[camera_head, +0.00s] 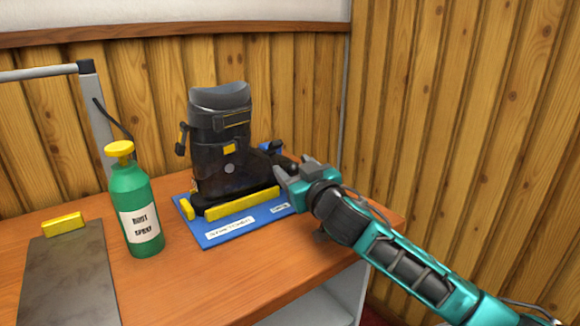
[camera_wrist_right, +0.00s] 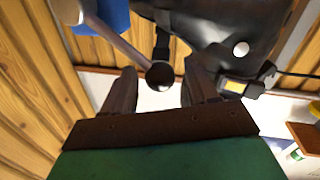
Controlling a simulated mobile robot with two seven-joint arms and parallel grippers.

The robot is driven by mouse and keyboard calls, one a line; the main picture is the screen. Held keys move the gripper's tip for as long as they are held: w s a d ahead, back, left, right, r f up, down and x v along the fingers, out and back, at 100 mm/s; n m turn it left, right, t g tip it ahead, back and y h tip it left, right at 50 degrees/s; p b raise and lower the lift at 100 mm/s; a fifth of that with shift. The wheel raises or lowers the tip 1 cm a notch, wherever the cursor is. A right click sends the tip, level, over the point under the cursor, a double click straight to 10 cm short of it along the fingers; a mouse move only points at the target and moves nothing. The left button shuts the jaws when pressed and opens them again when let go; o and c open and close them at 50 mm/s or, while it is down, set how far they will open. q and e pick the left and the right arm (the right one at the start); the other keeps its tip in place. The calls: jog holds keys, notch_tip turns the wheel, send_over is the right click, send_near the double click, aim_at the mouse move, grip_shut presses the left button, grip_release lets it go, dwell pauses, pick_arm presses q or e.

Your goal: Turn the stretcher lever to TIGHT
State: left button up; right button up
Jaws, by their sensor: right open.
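A black ski boot (camera_head: 228,160) with yellow buckles stands upright on a blue base plate (camera_head: 222,236) with white labels too small to read surely. In the right wrist view a grey lever rod (camera_wrist_right: 122,46) runs from a blue part (camera_wrist_right: 105,14) to a black ball knob (camera_wrist_right: 160,75). My right gripper (camera_head: 284,172) is beside the boot's toe, at the right of the plate. Its fingers are open, and the knob appears between or just beyond their tips; contact cannot be told. In the head view the lever is mostly hidden. My left gripper is not in view.
A green spray bottle (camera_head: 142,213) with a yellow cap stands left of the plate. A dark metal plate (camera_head: 68,282) with a yellow block (camera_head: 64,223) lies further left. A grey post (camera_head: 99,125) rises behind. The wooden bench (camera_head: 195,290) is clear in front; wood-panelled walls close the back and right.

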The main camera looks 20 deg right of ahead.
jog(key=shift+w+a, duration=0.2)
jog(key=shift+w, duration=1.05)
grip_shut()
